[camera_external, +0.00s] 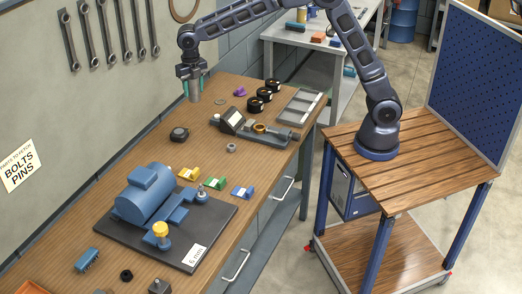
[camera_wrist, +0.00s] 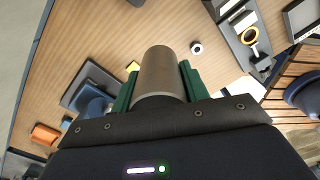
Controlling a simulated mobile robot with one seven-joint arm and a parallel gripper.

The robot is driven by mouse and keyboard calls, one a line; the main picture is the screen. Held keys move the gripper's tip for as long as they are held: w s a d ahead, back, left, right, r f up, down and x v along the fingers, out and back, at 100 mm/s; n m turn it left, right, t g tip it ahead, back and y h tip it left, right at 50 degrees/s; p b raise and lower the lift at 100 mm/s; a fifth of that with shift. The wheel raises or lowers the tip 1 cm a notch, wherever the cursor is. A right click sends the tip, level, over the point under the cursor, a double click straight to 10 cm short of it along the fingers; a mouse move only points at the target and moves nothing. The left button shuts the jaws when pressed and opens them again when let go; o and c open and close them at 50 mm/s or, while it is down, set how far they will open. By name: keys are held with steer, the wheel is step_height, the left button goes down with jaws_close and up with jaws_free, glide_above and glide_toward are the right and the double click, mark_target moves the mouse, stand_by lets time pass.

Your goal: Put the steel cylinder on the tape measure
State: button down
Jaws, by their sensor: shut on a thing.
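The steel cylinder (camera_external: 195,96) is a plain grey metal piece, upright between the green fingers of my gripper (camera_external: 193,87). My gripper is shut on it and holds it above the far part of the wooden bench. In the wrist view the cylinder (camera_wrist: 160,72) stands out between the two green fingers (camera_wrist: 158,88). A small dark, rounded item that looks like the tape measure (camera_external: 179,134) lies on the bench, below and slightly left of the cylinder, clearly apart from it. In the wrist view, a dark item at the top edge may be the same one; it is mostly cut off.
A blue motor casing (camera_external: 145,195) sits on a dark plate (camera_external: 190,253) at the near left. A grey vise-like tool (camera_external: 262,131), black rings (camera_external: 264,94) and a grey tray (camera_external: 299,105) lie to the right. Wrenches (camera_external: 104,32) hang on the wall. Bare wood surrounds the tape measure.

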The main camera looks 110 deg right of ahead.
glide_above(180, 131)
steer(key=shift+n, duration=0.3)
steer(key=f, duration=1.9)
steer(key=shift+w+d+f, duration=0.1)
steer(key=shift+d+f, duration=0.15)
steer(key=shift+f, duration=0.05)
steer(key=c, duration=0.7)
jaws_free()
steer(key=shift+f, duration=0.2)
